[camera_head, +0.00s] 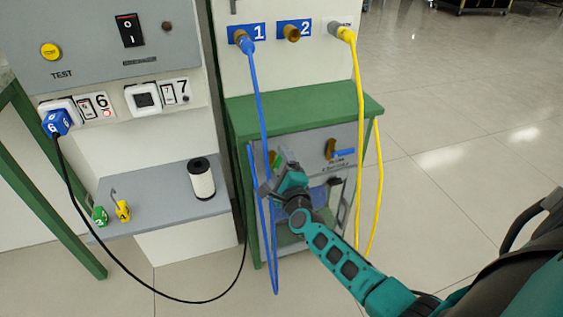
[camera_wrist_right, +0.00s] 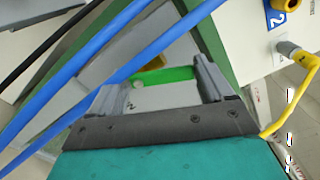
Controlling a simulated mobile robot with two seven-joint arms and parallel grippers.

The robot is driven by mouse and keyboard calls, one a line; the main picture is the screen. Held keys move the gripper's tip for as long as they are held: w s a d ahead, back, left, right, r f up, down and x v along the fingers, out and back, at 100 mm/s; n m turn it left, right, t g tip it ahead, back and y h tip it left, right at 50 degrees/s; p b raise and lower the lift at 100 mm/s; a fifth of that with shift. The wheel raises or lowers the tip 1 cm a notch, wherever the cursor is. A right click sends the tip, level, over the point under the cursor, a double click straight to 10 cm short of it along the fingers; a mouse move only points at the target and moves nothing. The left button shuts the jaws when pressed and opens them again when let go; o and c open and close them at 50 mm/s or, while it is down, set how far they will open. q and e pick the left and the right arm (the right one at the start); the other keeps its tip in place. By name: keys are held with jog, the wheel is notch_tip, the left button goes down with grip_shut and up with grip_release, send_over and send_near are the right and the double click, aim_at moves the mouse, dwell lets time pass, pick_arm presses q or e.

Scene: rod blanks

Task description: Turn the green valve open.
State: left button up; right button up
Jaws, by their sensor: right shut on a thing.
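The green valve (camera_head: 274,157) is on the grey panel under the green bench top, mostly hidden behind my right gripper (camera_head: 276,171). In the right wrist view its green handle (camera_wrist_right: 166,75) lies between the two fingers of the right gripper (camera_wrist_right: 160,83), which is shut on it. The handle lies roughly crosswise, from one finger towards the other. My left gripper is in neither view.
A blue hose (camera_head: 256,90) hangs from port 1 close to the gripper's left. A yellow hose (camera_head: 359,110) hangs on the right. A second valve with a blue handle (camera_head: 343,152) is right of the gripper. A white spool (camera_head: 202,180) stands on the left shelf. Open floor lies right.

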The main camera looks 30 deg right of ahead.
jog(key=n, duration=0.1)
jog(key=a+n+p, duration=0.1)
jog(key=n, duration=0.1)
jog(key=shift+n, duration=0.3)
jog(key=shift+w+n, duration=0.1)
jog(key=shift+n, duration=0.5)
jog(key=shift+a+f, duration=0.1)
jog(key=o, duration=0.9)
jog(key=shift+o, duration=0.2)
jog(key=p+v, duration=0.3)
jog(key=v, duration=1)
jog(key=shift+a, duration=0.1)
